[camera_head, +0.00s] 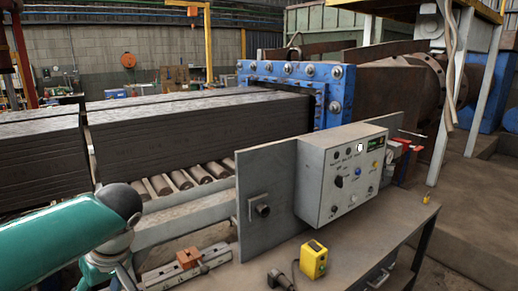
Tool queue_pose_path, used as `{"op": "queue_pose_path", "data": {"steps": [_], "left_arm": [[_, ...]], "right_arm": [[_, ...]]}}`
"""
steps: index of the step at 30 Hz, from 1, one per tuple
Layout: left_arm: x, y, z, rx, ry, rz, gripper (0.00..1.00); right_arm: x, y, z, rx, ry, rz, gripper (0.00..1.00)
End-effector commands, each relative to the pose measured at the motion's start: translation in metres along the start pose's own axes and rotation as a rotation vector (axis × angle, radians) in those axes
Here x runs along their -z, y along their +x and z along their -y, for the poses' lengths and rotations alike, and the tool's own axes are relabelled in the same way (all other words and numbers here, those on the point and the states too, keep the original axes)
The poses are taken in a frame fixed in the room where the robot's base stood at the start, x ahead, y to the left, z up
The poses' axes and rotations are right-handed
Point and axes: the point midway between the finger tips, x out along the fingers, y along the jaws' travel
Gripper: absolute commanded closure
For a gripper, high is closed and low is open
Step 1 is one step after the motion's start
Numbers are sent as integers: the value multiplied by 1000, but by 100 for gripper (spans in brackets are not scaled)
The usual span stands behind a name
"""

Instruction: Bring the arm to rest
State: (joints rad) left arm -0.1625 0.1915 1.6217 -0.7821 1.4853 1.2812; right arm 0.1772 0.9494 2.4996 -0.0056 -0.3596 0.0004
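One of my arms, with teal links and a dark joint cap, comes in from the left edge at the lower left. It bends down at the joint and runs out of the picture at the bottom, left of the workbench (345,262). No gripper fingers can be made out on it. My other arm and its gripper do not show. I cannot see either gripper holding anything.
A grey control box (342,172) stands on the workbench beside an upright plate (266,200). A yellow button box (314,259) and a dark tool (279,279) lie at the front. Behind are metal rollers (194,176), dark stacked slabs (200,128) and a blue machine frame (335,97).

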Motion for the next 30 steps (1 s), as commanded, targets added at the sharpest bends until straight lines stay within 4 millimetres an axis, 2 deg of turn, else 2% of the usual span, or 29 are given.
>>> {"op": "queue_pose_path", "data": {"steps": [1,4,7,11,14,17,20,22,24,27,30], "left_arm": [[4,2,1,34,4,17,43],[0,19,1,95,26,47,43],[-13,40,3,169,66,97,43],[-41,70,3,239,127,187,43],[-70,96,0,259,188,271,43],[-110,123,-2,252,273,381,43],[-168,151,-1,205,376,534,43],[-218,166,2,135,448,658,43],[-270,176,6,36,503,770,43],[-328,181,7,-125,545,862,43],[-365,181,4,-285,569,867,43]], "right_arm": [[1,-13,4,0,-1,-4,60],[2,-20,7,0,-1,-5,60],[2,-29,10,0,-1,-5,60],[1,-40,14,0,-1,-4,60],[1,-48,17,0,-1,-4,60],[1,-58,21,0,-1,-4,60],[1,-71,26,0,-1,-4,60],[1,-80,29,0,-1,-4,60],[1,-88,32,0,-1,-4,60],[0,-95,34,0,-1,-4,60],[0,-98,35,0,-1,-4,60]]}}
